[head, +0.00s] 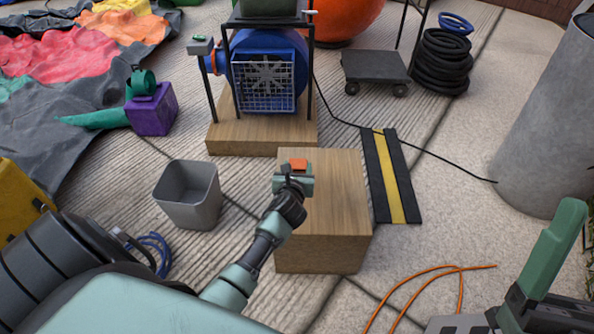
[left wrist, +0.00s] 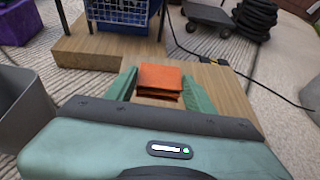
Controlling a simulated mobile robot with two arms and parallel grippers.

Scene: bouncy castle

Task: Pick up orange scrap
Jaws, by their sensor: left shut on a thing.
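The orange scrap (head: 299,165) is a small, flat, layered orange piece at the far left part of the wooden block's top (head: 335,200). My left gripper (head: 296,175) reaches over the block and is shut on the scrap. In the left wrist view the orange scrap (left wrist: 160,80) sits between the two green fingers of my left gripper (left wrist: 160,92). I cannot tell whether it touches the block. Part of my right gripper (head: 550,255), one green finger and a grey body, shows at the lower right; its opening is not visible.
A grey open bin (head: 188,195) stands left of the block. A blue blower (head: 265,75) on a wooden base is behind it. A black and yellow cable ramp (head: 392,175) lies right of the block, a grey cylinder (head: 550,120) beyond. Orange cord (head: 430,280) lies in front.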

